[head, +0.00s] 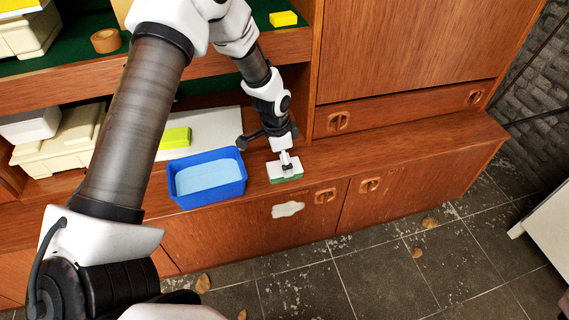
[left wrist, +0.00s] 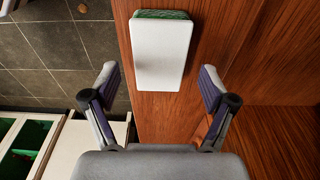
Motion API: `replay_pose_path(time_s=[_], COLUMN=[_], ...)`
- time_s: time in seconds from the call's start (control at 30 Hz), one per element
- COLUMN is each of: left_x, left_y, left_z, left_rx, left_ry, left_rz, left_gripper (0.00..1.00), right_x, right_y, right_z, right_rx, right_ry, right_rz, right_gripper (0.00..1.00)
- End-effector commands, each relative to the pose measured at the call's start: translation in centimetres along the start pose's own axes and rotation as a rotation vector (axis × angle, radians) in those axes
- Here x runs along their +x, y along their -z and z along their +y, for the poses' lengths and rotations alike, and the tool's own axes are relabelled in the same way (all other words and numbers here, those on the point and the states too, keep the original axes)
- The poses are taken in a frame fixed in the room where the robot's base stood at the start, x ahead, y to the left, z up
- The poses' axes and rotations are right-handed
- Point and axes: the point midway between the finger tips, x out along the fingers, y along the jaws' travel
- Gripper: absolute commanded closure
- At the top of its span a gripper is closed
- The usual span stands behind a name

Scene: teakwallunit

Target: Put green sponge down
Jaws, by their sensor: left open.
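The green sponge (head: 285,171) is a small block with a white upper face and a green layer beneath. It lies on the wooden ledge (head: 420,142) near the front edge, just right of the blue tub. My left gripper (head: 287,157) is right above it in the head view. In the left wrist view the sponge (left wrist: 163,52) shows its white face and a green edge at the far end. The left fingers (left wrist: 159,80) are spread wide, with a gap on each side of the sponge. Its underside is hidden. My right gripper is not in view.
A blue tub (head: 213,200) with a light blue inside stands on the ledge to the left. A yellow-green block (head: 175,138) lies on a white board behind it. A yellow block (head: 283,18) and a tape roll (head: 106,40) are higher up. The ledge is clear to the right.

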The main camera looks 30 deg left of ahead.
Motion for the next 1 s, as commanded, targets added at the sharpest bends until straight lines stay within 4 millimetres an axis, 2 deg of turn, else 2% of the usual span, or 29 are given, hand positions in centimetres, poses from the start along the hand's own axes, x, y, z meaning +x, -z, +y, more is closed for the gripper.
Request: replay_pose_path(time_s=[0.03, 0.1, 0.2, 0.33, 0.47, 1.0], left_x=[-2.0, -3.9, -6.3, -8.2, -8.8, -8.8], left_y=[0.2, 0.1, 0.1, 0.1, 0.0, 0.0], left_z=[-0.1, -0.1, -0.1, 0.0, 0.0, 0.0], left_rx=[0.001, -0.001, -0.001, 0.0, 0.0, 0.0], left_ry=[0.003, 0.001, 0.002, 0.0, 0.0, 0.0], left_rz=[0.004, 0.004, 0.004, 0.002, 0.001, 0.001], left_gripper=[0.16, 0.16, 0.16, 0.16, 0.16, 0.16], right_x=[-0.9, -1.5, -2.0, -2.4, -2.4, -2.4], right_y=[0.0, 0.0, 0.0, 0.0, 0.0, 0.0], right_z=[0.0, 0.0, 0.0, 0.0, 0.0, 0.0], right_rx=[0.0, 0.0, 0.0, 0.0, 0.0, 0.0], right_ry=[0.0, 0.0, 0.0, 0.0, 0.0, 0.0], right_rz=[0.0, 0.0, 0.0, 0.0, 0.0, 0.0], right_gripper=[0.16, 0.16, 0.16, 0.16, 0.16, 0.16])
